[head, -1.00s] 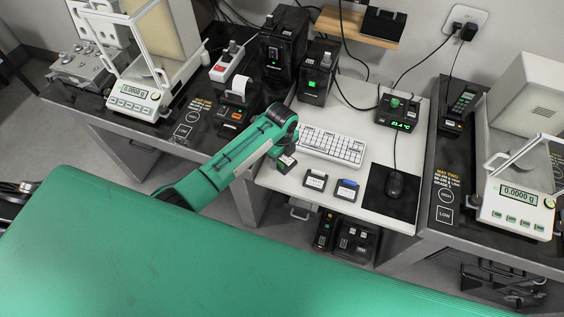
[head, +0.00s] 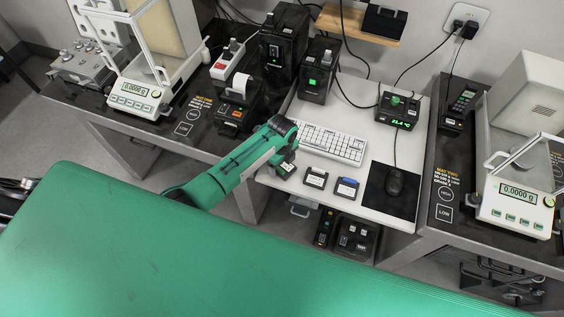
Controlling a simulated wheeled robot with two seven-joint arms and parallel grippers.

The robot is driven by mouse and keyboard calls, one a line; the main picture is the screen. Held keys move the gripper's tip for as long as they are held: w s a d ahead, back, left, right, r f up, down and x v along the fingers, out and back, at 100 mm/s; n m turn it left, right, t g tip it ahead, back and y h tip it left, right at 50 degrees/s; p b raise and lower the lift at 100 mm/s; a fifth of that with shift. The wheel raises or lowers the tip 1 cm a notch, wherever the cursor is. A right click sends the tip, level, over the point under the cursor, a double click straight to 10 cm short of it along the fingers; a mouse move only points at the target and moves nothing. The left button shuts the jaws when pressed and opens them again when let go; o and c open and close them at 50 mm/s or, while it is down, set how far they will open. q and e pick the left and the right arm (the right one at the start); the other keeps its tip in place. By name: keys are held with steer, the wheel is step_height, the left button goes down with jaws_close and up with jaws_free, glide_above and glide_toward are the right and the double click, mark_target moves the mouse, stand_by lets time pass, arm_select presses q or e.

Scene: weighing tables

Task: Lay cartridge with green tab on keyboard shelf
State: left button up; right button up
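My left gripper (head: 286,168) is at the left front part of the white keyboard shelf (head: 377,150), left of the keyboard. Its fingers are mostly hidden by my arm; a small dark piece with a white label shows there, and I cannot tell whether it is a held cartridge or part of the gripper. A dark cartridge with a white label (head: 315,178) lies on the shelf to the right. A cartridge with a blue tab (head: 347,188) lies beside it. I cannot make out a green tab on any cartridge. My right gripper is not in view.
The white keyboard (head: 333,143) lies behind the cartridges. A mouse (head: 394,183) sits on a black mat (head: 408,205) to the right. A device with a green display (head: 397,110) stands behind. Balances (head: 140,92) (head: 518,195) stand on both side tables.

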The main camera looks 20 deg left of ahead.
mark_target(282, 166)
arm_select(q)
step_height(282, 166, up, 12)
steer(key=b, duration=0.1)
steer(key=shift+r, duration=0.2)
stand_by(0.5)
stand_by(0.3)
